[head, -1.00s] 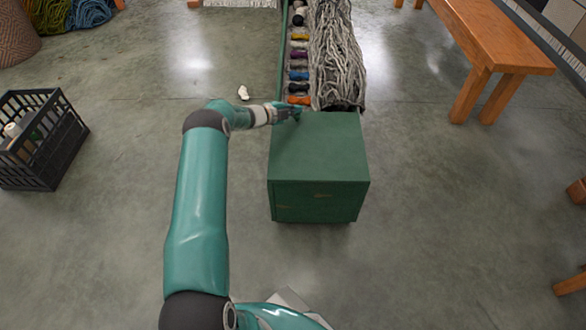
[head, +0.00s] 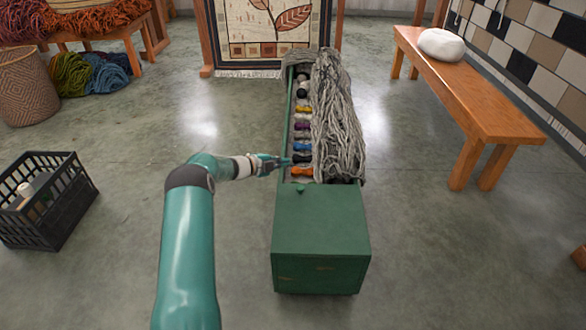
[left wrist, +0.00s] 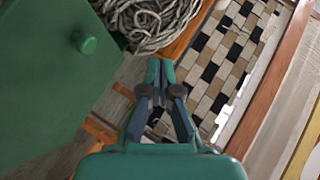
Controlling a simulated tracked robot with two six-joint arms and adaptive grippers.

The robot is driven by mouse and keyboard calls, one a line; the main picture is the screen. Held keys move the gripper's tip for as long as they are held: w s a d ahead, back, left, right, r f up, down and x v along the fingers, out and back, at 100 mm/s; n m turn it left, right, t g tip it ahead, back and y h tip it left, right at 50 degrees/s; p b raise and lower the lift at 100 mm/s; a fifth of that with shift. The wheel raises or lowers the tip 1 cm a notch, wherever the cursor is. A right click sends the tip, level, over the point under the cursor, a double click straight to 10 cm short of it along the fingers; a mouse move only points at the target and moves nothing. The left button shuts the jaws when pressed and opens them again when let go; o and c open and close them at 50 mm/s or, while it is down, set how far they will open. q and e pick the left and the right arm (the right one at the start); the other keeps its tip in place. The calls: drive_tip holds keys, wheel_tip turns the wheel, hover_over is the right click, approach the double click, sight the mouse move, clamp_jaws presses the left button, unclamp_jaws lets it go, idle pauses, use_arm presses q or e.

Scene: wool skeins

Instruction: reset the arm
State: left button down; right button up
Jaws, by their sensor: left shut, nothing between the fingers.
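My left gripper (head: 284,162) reaches in from the left to the left edge of a long green chest (head: 320,225). It is shut and empty, and I cannot tell whether it touches the chest. In the left wrist view the closed fingers (left wrist: 160,70) show with nothing between them. A green panel with a round knob (left wrist: 88,44) is to their left, and grey yarn (left wrist: 155,22) lies beyond. My right gripper is not in view.
Grey skeins (head: 336,115) and a row of coloured skeins (head: 302,135) lie in the chest. A black crate (head: 45,205) stands left, a wooden bench (head: 470,95) right. Floor beside the chest is open.

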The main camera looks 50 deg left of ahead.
use_arm(q)
drive_tip(key=w+d+r+m+h, duration=0.15)
drive_tip(key=w+d, duration=0.25)
drive_tip(key=d, duration=0.4)
drive_tip(key=w+d+r+h, duration=0.1)
drive_tip(key=w+d+h, duration=0.25)
drive_tip(key=d, duration=0.45)
drive_tip(key=s+d+f+n+g+h, duration=0.1)
drive_tip(key=d+f+n, duration=0.15)
drive_tip(key=d, duration=0.95)
drive_tip(key=s+d+f+n+g, duration=0.15)
drive_tip(key=d+f, duration=0.25)
drive_tip(key=d, duration=0.8)
drive_tip(key=s+d+f+n+g, duration=0.4)
drive_tip(key=s+d+f+n, duration=0.3)
drive_tip(key=s+d, duration=0.5)
drive_tip(key=s+f+n+g+y, duration=0.1)
drive_tip(key=s+f+n+g, duration=0.2)
drive_tip(key=s, duration=0.8)
drive_tip(key=s+f+n+g+y, duration=0.1)
drive_tip(key=s+f+n+g, duration=0.15)
drive_tip(key=s, duration=0.85)
wheel_tip(320, 180, up, 32)
drive_tip(key=n+g+p, duration=0.1)
drive_tip(key=p, duration=3.1)
drive_tip(key=shift+s+a, duration=0.35)
